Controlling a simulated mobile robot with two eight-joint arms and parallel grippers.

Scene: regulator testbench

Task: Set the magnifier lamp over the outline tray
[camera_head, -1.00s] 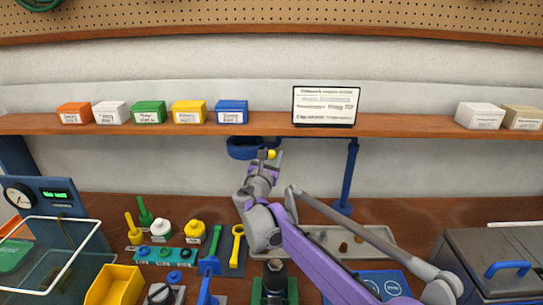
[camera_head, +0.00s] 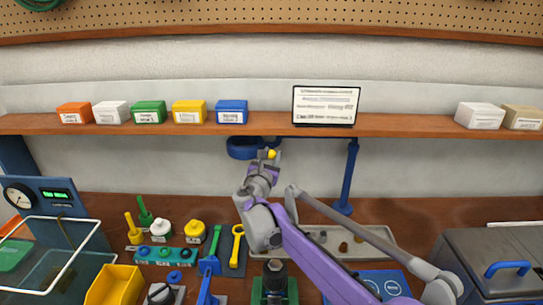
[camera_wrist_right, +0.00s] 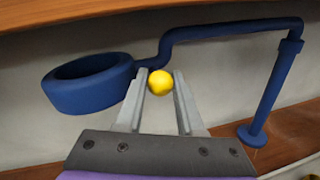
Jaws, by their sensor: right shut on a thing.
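The magnifier lamp stands at the back of the bench, with a blue post (camera_head: 349,178), a bent arm and a thick blue ring head (camera_head: 238,151) just under the shelf. The ring (camera_wrist_right: 88,88) hangs left of the post in the right wrist view. My right gripper (camera_head: 270,156) is shut on the lamp's yellow knob (camera_wrist_right: 160,82), beside the ring. The grey outline tray (camera_head: 388,252) lies on the bench in front of the post, partly hidden by my right arm. The ring appears up and left of the tray. My left gripper is out of view.
The wooden shelf (camera_head: 260,124) with coloured boxes runs close above the lamp. Tools and knobs stand on the left, near a yellow bin (camera_head: 113,288). A grey lidded case (camera_head: 490,255) stands at the right.

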